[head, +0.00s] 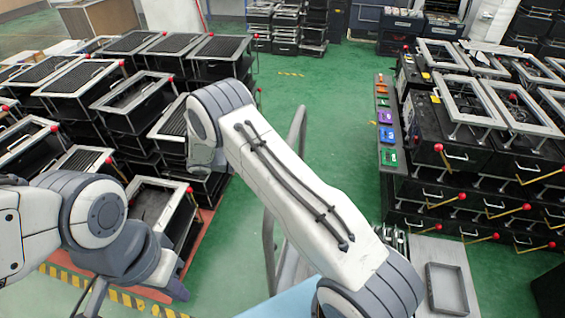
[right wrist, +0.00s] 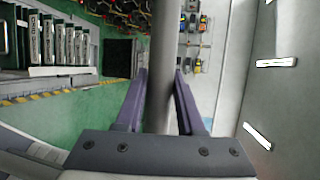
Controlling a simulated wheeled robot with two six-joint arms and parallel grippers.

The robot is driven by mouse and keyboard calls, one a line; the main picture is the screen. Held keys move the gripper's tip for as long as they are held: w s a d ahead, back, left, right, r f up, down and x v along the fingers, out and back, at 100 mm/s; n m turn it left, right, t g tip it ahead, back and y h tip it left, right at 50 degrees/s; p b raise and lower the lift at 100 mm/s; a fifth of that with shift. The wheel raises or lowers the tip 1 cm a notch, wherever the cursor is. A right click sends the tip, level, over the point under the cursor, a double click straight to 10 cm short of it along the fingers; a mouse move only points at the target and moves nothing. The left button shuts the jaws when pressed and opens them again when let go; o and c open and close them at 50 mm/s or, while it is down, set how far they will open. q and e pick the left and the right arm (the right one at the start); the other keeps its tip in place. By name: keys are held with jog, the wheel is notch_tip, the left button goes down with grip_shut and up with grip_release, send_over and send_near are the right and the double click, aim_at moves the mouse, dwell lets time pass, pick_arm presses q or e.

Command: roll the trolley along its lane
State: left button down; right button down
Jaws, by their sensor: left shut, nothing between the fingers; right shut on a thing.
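The trolley shows in the head view as a grey tube handle (head: 268,250) and a light blue deck (head: 283,302), mostly hidden behind my right arm. In the right wrist view, my right gripper (right wrist: 161,82) is shut on a grey upright bar (right wrist: 163,40), which looks like the trolley handle; its purple fingers lie on either side of it. In the head view the right gripper is hidden by my own arm. My left gripper (head: 176,291) is low at the left, shut and empty, apart from the trolley and near the yellow-black floor stripe.
Stacked black lever fixtures (head: 130,90) with red knobs fill the left side. More black fixtures (head: 480,150) with red-knobbed levers stand at the right, beside a strip of coloured parts (head: 386,120). The green floor (head: 335,130) between them is clear. A grey tray (head: 447,288) sits at lower right.

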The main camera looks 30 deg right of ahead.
dwell(0.3)
jog(key=c, duration=0.5)
grip_release()
jog(key=shift+w+a+b, duration=0.25)
jog(key=shift+a+b, duration=0.1)
jog(key=shift+a, duration=0.15)
jog(key=shift+b+v, duration=1.85)
jog(key=shift+v, duration=2.9)
jog(key=shift+r, duration=0.15)
